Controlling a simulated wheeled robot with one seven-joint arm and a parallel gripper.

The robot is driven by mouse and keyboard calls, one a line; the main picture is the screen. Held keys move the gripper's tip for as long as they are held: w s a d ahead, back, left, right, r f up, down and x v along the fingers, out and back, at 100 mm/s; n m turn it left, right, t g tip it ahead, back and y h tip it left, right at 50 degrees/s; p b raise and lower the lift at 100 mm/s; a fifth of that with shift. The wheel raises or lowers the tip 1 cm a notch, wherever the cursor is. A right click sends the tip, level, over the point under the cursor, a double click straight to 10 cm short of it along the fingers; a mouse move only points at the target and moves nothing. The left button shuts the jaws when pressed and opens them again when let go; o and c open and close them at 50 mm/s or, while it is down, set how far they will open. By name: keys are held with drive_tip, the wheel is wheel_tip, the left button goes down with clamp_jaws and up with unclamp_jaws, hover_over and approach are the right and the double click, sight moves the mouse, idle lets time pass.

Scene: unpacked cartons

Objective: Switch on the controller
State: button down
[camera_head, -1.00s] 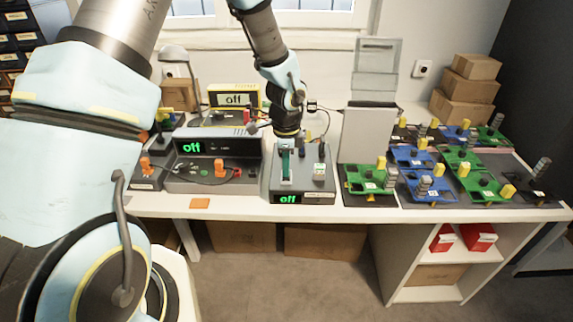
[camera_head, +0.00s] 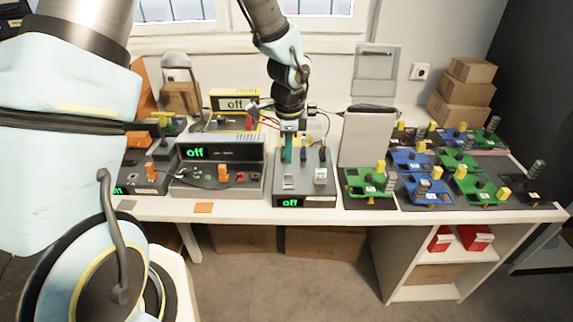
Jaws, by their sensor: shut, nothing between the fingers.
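The controller appears to be the low grey box (camera_head: 318,187) near the table's front edge, though no name on it is readable. Its front display (camera_head: 290,202) shows green "off". A light switch plate (camera_head: 289,183) is on its top left, and a small pale part with a green mark (camera_head: 320,175) is on its top right. My gripper (camera_head: 287,158) is shut and empty, pointing down over the back left of this box, behind the switch plate. I cannot tell whether its tips touch the box.
A larger grey unit (camera_head: 250,186) reading "off" stands close on the left, with a yellow meter (camera_head: 215,104) behind. A grey panel (camera_head: 368,138) and green and blue fixtures (camera_head: 410,160) are on the right. Cables run behind the box.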

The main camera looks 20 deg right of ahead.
wheel_tip(320, 180, up, 6)
drive_tip(key=shift+s+a+r+b, duration=0.2)
drive_tip(key=shift+s+b, duration=0.2)
drive_tip(key=shift+f, duration=0.1)
